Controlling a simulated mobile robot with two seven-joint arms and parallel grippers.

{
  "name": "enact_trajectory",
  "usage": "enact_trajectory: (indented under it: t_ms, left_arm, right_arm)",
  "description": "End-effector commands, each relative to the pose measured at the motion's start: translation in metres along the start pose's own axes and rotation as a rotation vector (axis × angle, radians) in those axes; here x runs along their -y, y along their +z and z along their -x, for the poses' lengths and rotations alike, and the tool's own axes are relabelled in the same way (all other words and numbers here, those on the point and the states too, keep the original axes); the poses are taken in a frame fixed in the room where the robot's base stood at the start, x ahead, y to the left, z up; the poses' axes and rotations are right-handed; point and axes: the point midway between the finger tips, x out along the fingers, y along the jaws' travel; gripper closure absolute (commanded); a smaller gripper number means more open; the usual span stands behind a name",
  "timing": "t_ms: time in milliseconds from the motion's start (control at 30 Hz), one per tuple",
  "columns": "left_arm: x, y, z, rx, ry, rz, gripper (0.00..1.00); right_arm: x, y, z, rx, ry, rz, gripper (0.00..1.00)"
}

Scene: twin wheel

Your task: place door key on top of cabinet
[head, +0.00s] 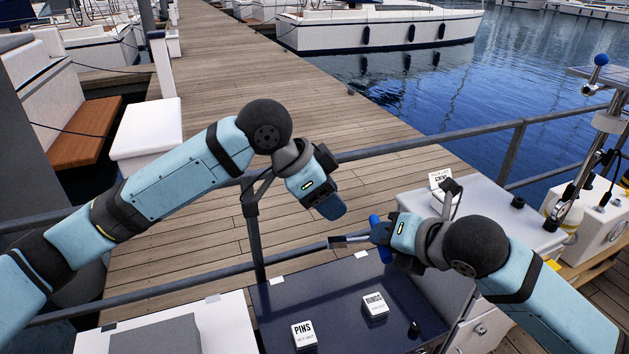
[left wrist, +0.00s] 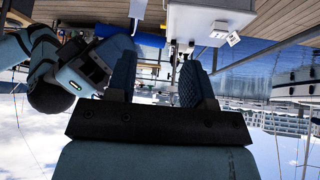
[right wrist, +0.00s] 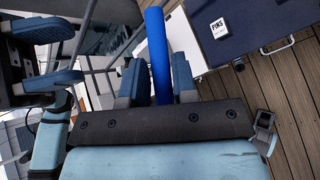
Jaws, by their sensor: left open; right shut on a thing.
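My right gripper (head: 382,240) is shut on a blue-handled tool (head: 374,228) with a flat metal piece (head: 348,241) pointing left. It is held above the dark blue top. Its blue handle also stands between the fingers in the right wrist view (right wrist: 157,50). My left gripper (head: 328,203) is open and empty, up and left of the tool; its spread fingers show in the left wrist view (left wrist: 157,80). I cannot make out a door key. A white cabinet-like box (head: 495,215) stands to the right, partly behind my right arm; I cannot tell whether it is the cabinet.
A dark blue top (head: 285,300) below carries a white PINS block (head: 304,335) and another labelled block (head: 375,305). A grey railing (head: 440,135) crosses behind the grippers. A white dock box (head: 146,130) stands left. Open dock planks (head: 240,75) lie beyond, with water at right.

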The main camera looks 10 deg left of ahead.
Motion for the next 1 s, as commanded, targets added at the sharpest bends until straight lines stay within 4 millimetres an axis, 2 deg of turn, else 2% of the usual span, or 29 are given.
enact_trajectory:
  t_ms: [33,200,333,433,567,1000]
  left_arm:
    - [-0.003,-0.004,0.013,0.040,0.008,-0.033,0.53]
    - [-0.015,-0.005,0.040,0.154,0.049,-0.102,0.53]
    - [-0.021,-0.005,0.051,0.202,0.067,-0.127,0.53]
    - [-0.022,-0.004,0.052,0.218,0.075,-0.134,0.53]
    - [-0.024,-0.001,0.040,0.221,0.078,-0.135,0.53]
    - [-0.029,0.017,-0.037,0.219,0.077,-0.135,0.53]
  right_arm:
    - [0.000,0.000,0.000,0.001,0.001,0.000,1.00]
    - [0.000,0.000,0.000,0.001,0.001,0.000,1.00]
    - [0.000,0.000,0.000,0.001,0.001,0.000,1.00]
    - [0.000,0.000,0.000,0.001,0.001,0.000,1.00]
    - [0.000,0.000,0.000,0.001,0.001,0.000,1.00]
    - [0.000,0.000,0.000,0.001,0.001,0.000,1.00]
